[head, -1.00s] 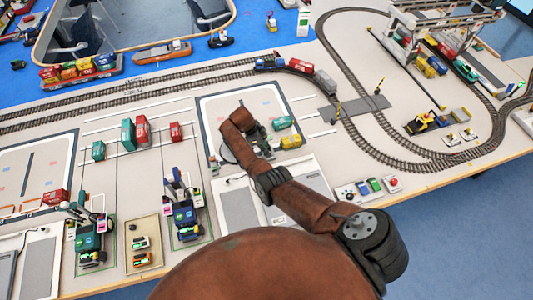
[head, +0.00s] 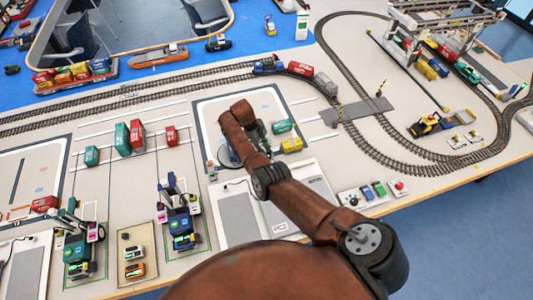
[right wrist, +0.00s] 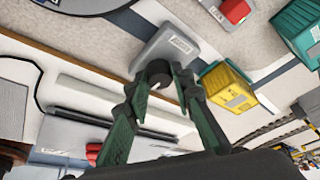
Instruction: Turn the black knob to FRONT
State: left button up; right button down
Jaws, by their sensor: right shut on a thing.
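The black knob (right wrist: 159,84) is a small round dark knob on a grey box (right wrist: 172,44) with a printed label in the right wrist view. The label is too small to read. My right gripper (right wrist: 160,76) has its green fingers on both sides of the knob and is shut on it. Which way the knob points is hard to tell, as the fingers cover part of it. In the head view my brown right arm hides the knob and most of the gripper. My left gripper is not in view.
In the head view, a button panel (head: 350,197) sits near the table edge, and rail track (head: 375,145) curves at the right.

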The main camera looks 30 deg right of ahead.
jog(key=c, duration=1.7)
grip_release()
jog(key=v, duration=1.2)
